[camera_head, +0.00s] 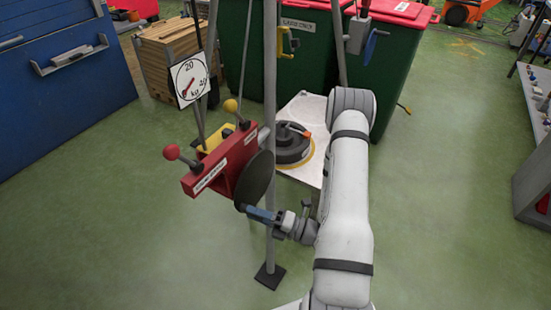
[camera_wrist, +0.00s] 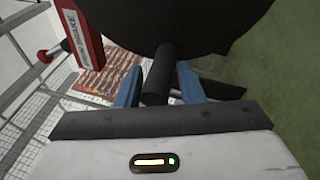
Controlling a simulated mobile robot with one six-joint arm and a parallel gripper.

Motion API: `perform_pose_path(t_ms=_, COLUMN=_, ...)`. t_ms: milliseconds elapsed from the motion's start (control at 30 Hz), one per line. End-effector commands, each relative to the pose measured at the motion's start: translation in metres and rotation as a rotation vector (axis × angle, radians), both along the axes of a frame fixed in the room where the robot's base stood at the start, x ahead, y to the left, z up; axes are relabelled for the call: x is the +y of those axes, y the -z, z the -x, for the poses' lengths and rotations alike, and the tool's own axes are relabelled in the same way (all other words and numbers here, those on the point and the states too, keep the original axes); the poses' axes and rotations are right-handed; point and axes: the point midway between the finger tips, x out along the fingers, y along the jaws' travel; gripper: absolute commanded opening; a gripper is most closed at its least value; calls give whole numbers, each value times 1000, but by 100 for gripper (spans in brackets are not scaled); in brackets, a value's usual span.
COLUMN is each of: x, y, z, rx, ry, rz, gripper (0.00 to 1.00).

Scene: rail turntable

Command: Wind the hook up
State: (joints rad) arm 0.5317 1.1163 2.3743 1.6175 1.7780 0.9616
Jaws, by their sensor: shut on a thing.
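My gripper (camera_head: 250,212) reaches the winch from the lower right. In the wrist view its blue fingers (camera_wrist: 158,88) are shut on a black crank handle (camera_wrist: 160,72), one finger on each side. The handle stands out from a dark round wheel (camera_head: 256,178), which fills the top of the wrist view (camera_wrist: 170,20). The wheel sits on the right side of the red winch housing (camera_head: 232,165), with a red-knobbed lever (camera_head: 172,153) and a yellow-knobbed lever (camera_head: 231,106). A yellow hook-shaped piece (camera_head: 284,42) shows near the tripod; I cannot tell what holds it.
A dark round weight (camera_head: 292,150) lies on a white board (camera_head: 310,112) behind the tripod leg (camera_head: 270,240). A kg dial (camera_head: 190,80) is at upper left. Green bins (camera_head: 385,70) stand behind, a blue cabinet (camera_head: 60,90) left. Floor at lower left is clear.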

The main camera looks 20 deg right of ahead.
Motion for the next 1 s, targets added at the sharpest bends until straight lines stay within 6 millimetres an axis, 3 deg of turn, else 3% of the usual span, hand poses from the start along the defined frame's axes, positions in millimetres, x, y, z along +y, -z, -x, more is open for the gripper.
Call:
perform_pose_path(t_ms=500, x=1, y=-29, z=0, rx=153, ry=3, rz=-210, gripper=0)
perform_pose_path(t_ms=1000, x=1, y=-31, z=0, rx=189, ry=4, rz=-256, gripper=0)
